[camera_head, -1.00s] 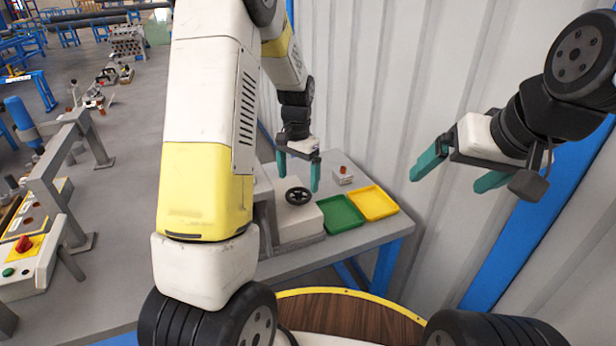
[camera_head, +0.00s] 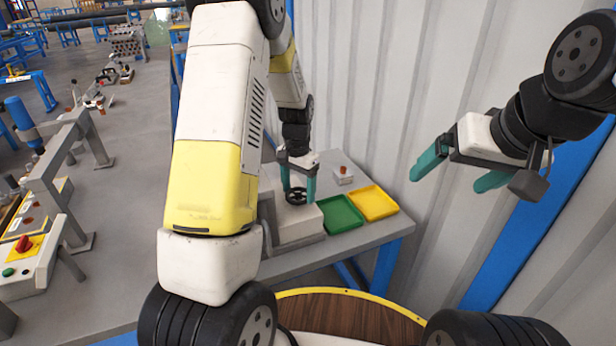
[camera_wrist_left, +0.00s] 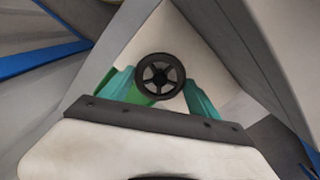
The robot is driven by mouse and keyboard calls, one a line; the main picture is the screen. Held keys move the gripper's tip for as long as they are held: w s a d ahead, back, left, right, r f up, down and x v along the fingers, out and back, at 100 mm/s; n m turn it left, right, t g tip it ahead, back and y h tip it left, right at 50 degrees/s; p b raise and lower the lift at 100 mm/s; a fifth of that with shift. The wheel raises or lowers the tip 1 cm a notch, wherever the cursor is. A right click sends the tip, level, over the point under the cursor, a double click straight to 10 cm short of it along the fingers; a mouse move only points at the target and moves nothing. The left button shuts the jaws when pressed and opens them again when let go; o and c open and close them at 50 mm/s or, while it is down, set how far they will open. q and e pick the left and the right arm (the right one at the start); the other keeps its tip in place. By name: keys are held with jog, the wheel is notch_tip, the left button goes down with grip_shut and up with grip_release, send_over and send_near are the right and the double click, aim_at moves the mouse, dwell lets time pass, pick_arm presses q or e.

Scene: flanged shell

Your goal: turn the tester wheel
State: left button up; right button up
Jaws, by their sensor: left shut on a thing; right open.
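The tester wheel (camera_head: 296,196) is a small black spoked handwheel on top of a white tester box (camera_head: 302,222) on the grey table. My left gripper (camera_head: 299,194) is down at the wheel, with its teal fingers on either side of the rim, shut on it. In the left wrist view the wheel (camera_wrist_left: 159,76) sits between the two teal fingertips (camera_wrist_left: 160,82), its rim and spokes facing the camera. My right gripper (camera_head: 460,172) is open and empty, in the air at the right, well apart from the table.
A green tray (camera_head: 340,214) and a yellow tray (camera_head: 374,203) lie right of the tester box. A small box with a red button (camera_head: 343,175) stands behind them. The corrugated wall (camera_head: 390,90) rises close behind the table.

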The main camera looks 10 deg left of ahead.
aim_at(299, 194)
pick_arm(q)
jog(key=shift+n, duration=1)
jog(key=o, duration=1.4)
jog(key=shift+c, duration=0.2)
jog(key=shift+r, duration=0.1)
notch_tip(299, 194, up, 7)
jog(key=shift+f, duration=0.1)
jog(key=shift+r, duration=0.45)
